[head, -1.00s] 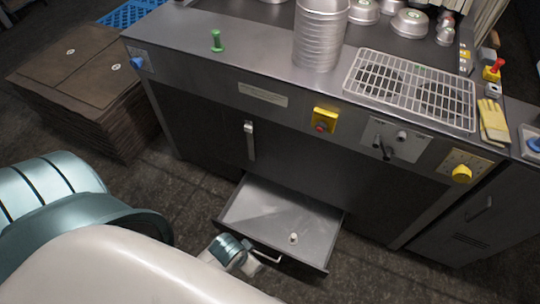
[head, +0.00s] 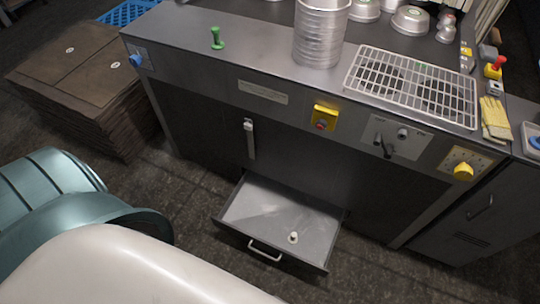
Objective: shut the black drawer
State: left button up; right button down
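The black drawer (head: 279,216) stands pulled out at the bottom of the dark machine (head: 310,150). Its grey inner floor is bare except for a small white object near the front. Its front panel carries a pale bar handle (head: 264,251), now fully in sight with nothing on it. Neither gripper shows in the head view. A large white and teal part of my own arm fills the lower left and hides the floor there.
A small white object (head: 293,237) sits inside the drawer. Stacked brown sheets (head: 80,90) stand left of the machine. Metal tins (head: 320,30), a wire rack (head: 412,85) and yellow gloves (head: 494,118) lie on top. Dark floor is clear around the drawer's front.

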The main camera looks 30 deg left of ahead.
aim_at(262, 212)
jog(key=u, duration=1.2)
jog(key=k+l, duration=0.15)
jog(key=k, duration=0.35)
jog(key=k+l, duration=0.2)
jog(key=k, duration=0.25)
